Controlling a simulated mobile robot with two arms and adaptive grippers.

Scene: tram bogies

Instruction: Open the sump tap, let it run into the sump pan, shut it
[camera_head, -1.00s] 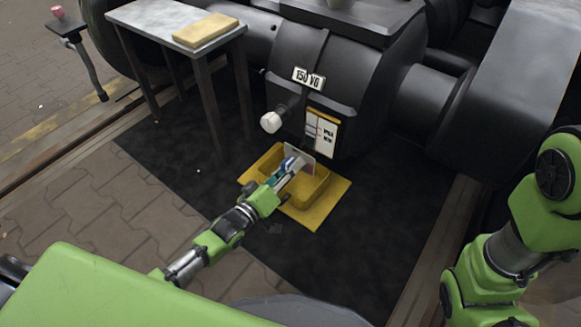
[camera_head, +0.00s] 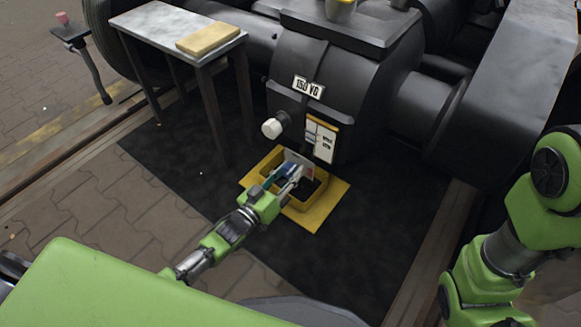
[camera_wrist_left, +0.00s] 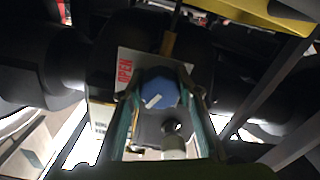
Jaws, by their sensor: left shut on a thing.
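The sump tap is a blue knob (camera_wrist_left: 159,90) with a white pointer mark, in front of a pale plate with red "OPEN" lettering (camera_wrist_left: 124,70). My left gripper (camera_wrist_left: 160,100) is shut on the knob, one finger at each side. The pointer lies slanted in the left wrist view. In the head view my left gripper (camera_head: 284,184) is low in front of the gearbox, over the yellow sump pan (camera_head: 325,207). Dark liquid seems to cover part of the pan's floor. No stream can be made out. My right gripper is out of view.
The black gearbox (camera_head: 345,65) bears a "150 VG" plate, a white knob (camera_head: 272,128) and a placard (camera_head: 321,138). A table (camera_head: 150,20) with a yellow pad (camera_head: 208,38) stands at left. A dark mat (camera_head: 180,165) lies below. My right arm is at right.

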